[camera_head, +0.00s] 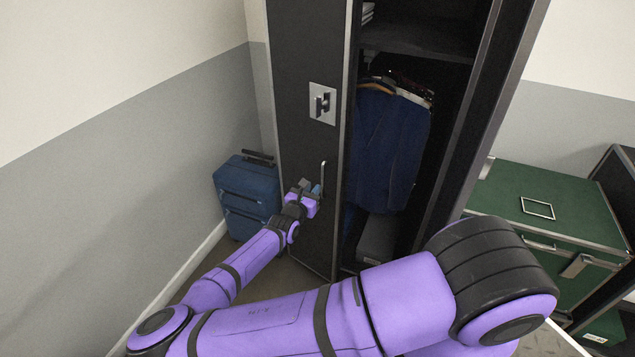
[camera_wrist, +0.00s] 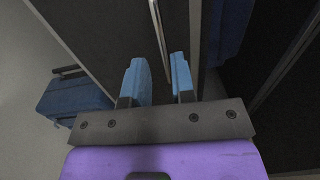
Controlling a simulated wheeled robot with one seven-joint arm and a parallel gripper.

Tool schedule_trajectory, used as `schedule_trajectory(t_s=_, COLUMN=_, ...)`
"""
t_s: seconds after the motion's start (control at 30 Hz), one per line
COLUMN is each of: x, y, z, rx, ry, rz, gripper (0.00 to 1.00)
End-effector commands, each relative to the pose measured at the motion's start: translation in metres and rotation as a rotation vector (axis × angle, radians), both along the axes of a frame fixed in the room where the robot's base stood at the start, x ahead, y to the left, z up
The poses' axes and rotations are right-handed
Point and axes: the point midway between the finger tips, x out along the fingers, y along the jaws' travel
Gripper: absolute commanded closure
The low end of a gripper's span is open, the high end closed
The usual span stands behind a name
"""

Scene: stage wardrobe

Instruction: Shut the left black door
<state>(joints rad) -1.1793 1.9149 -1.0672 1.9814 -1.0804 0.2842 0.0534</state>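The left black door (camera_head: 300,150) is a tall dark panel with a silver edge, left of the open wardrobe interior. It carries a square latch plate (camera_head: 322,103) and, lower down, a thin vertical bar handle (camera_head: 323,172). My gripper (camera_head: 317,190) is at the lower end of this handle, in front of the door. In the wrist view, its two blue fingers (camera_wrist: 158,80) are apart, and the handle (camera_wrist: 157,30) runs down to the gap between them. I cannot tell whether either finger touches it. The door also shows in the wrist view (camera_wrist: 110,35).
A blue jacket (camera_head: 388,150) hangs inside the wardrobe, above a dark box (camera_head: 378,238). A dark upright panel (camera_head: 478,125) bounds the opening on the right. A blue suitcase (camera_head: 248,190) stands left of the door by the wall. A green trunk (camera_head: 560,205) stands at right.

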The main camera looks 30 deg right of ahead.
Motion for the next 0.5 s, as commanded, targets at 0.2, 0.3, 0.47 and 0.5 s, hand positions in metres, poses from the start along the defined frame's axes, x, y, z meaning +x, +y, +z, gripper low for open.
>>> schedule_trajectory(t_s=0.2, x=-0.0086, y=0.0118, z=0.0001, rx=0.0, ry=0.0, rz=0.0, gripper=0.76)
schedule_trajectory(t_s=0.3, x=-0.0093, y=0.0123, z=0.0001, rx=-0.001, ry=0.001, rz=0.0, gripper=0.76)
schedule_trajectory(t_s=0.47, x=-0.009, y=0.0121, z=0.0001, rx=-0.001, ry=0.0, rz=0.0, gripper=0.76)
schedule_trajectory(t_s=0.5, x=-0.009, y=0.0121, z=0.0001, rx=-0.001, ry=-0.001, rz=-0.001, gripper=0.86)
